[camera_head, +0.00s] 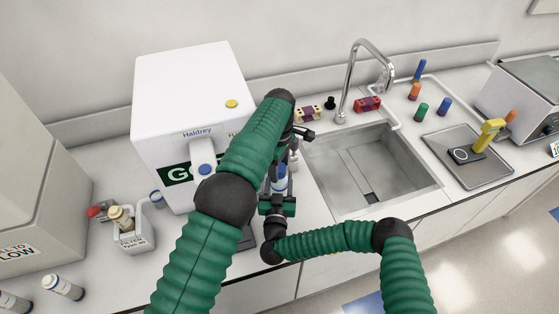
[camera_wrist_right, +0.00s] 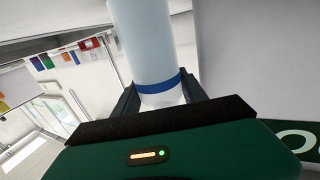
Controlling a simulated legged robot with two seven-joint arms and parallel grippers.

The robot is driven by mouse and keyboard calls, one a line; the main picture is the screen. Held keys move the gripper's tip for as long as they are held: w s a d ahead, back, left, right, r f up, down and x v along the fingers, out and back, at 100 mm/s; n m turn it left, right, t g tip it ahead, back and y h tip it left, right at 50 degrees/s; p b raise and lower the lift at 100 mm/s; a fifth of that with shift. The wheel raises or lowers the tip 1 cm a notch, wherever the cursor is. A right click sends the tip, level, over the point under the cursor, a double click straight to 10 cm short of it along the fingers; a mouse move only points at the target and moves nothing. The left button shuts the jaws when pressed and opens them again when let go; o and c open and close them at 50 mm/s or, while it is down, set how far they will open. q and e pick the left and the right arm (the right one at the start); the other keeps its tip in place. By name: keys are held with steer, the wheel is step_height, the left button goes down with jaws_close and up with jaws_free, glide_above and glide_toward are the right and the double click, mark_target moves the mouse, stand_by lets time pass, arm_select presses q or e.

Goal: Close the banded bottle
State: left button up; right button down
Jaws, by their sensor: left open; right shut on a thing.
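My right gripper (camera_head: 276,203) is shut on a pale bottle with a blue band (camera_head: 279,180), between the white machine and the sink.
The white machine (camera_head: 190,85) stands close behind and left of my grippers. The sink (camera_head: 375,165) with its tall faucet (camera_head: 350,75) lies to the right.

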arm_select(q)
steer(key=shift+c, duration=0.4)
steer(key=shift+f, duration=0.1)
jaws_close()
steer(key=m, duration=1)
steer(key=shift+o, duration=0.8)
jaws_free()
steer(key=shift+r, duration=2.3)
